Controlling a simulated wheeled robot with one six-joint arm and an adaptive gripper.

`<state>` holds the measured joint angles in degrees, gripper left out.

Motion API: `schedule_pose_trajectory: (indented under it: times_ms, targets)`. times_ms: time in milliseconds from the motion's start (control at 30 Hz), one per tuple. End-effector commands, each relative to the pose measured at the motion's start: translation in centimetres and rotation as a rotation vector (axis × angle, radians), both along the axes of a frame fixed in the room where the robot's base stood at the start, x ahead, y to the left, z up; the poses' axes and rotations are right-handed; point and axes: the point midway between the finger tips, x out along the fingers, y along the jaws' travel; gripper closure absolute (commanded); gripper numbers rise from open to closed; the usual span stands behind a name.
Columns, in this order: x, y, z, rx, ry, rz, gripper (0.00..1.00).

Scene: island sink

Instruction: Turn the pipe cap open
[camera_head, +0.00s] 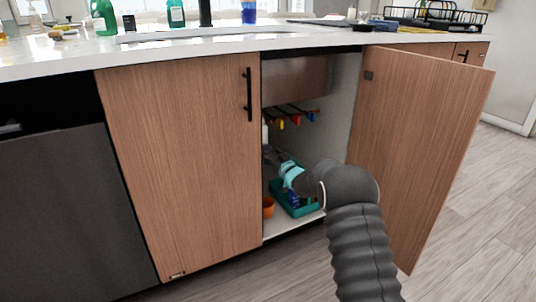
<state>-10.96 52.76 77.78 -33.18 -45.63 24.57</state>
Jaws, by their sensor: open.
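My gripper (268,152) is inside the open cabinet under the sink, at the end of my dark arm. It is small and dark against the shaded interior, so its fingers are hard to make out. It appears empty. A dark pipe (290,109) with red, yellow and blue fittings runs across the cabinet above and to the right of my gripper. A narrow white upright thing (265,133) stands just above the gripper, by the closed door's edge. I cannot make out which part is the pipe cap; my arm and the door hide some of the interior.
The right cabinet door (415,140) stands wide open, close to my arm. The left door (185,165) is shut. A teal tray (312,208) and an orange cup (268,206) sit on the cabinet floor below my arm. The white countertop (60,60) overhangs the opening.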

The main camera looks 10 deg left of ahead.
Motion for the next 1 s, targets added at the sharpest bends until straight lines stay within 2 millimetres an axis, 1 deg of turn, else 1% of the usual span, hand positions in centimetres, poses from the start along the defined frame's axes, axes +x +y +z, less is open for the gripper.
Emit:
schedule_pose_trajectory:
  times_ms: [100, 200, 567, 600, 667, 700, 767, 800, 867, 1000]
  targets:
    - [0.8, 0.7, 0.0, 0.000, 0.000, 0.001, 0.33]
    - [1.2, 0.9, 0.0, 0.001, -0.001, 0.001, 0.33]
    - [1.4, 1.1, 0.0, 0.000, 0.000, 0.001, 0.33]
    - [1.4, 1.1, 0.0, 0.000, 0.000, 0.001, 0.43]
    - [1.4, 1.1, 0.0, 0.000, 0.000, 0.001, 0.58]
    - [1.4, 1.1, 0.0, 0.000, 0.000, 0.001, 0.68]
    - [1.4, 1.1, 0.0, 0.000, 0.000, 0.001, 0.83]
    - [1.4, 1.1, 0.0, 0.000, 0.000, 0.001, 0.87]
    - [1.4, 1.4, 0.0, 0.000, 0.000, 0.001, 0.87]
    - [1.4, 1.3, 0.0, -0.007, -0.005, 0.003, 0.87]
